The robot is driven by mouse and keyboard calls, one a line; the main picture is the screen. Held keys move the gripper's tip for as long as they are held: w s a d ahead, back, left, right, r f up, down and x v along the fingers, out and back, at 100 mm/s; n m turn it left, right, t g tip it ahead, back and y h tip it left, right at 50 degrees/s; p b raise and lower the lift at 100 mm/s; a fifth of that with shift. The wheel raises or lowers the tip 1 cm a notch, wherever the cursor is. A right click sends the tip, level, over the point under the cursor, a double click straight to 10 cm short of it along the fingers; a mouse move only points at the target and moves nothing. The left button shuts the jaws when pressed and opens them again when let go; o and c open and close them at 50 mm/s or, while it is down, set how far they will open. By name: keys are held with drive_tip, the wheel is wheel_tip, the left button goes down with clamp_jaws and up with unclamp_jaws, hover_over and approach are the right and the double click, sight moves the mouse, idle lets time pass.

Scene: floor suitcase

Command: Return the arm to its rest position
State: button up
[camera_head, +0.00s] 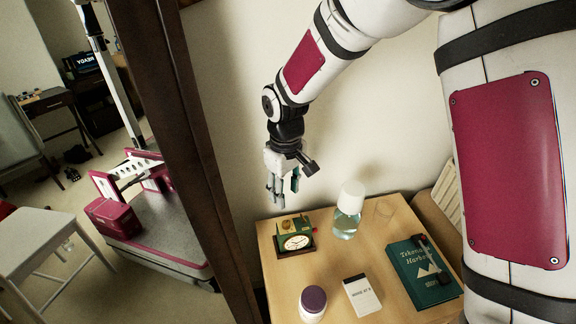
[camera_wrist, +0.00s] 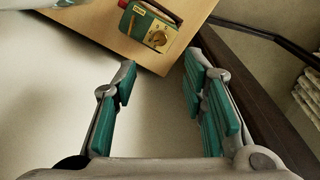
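My gripper (camera_head: 283,188) hangs from my arm above the back left part of a small wooden table, close to the pale wall. In the wrist view my gripper (camera_wrist: 160,95) has its two green-padded fingers spread apart, with nothing between them. My gripper is apart from the clock and the table.
A dark wooden frame edge (camera_head: 190,130) stands left.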

drive_tip(key=s+d+r+m+t+p, duration=0.15)
drive_tip(key=s+d+r, duration=0.35)
drive_tip(key=r, duration=0.5)
drive_tip(key=s+d+r+m+t+p, duration=0.1)
drive_tip(key=s+d+r+m+p, duration=0.2)
drive_tip(key=d+r, duration=0.65)
drive_tip(key=s+d+r+m+t+p, duration=0.1)
drive_tip(key=s+d+r, duration=0.3)
drive_tip(key=s, duration=0.6)
drive_tip(key=s+d+r+m+p, duration=0.3)
drive_tip(key=s+r, duration=0.5)
drive_tip(key=s, duration=0.3)
drive_tip(key=shift+d+m+t+p, duration=0.35)
drive_tip(key=shift+d+m, duration=0.05)
drive_tip(key=shift+m, duration=0.05)
drive_tip(key=shift+r, duration=0.1)
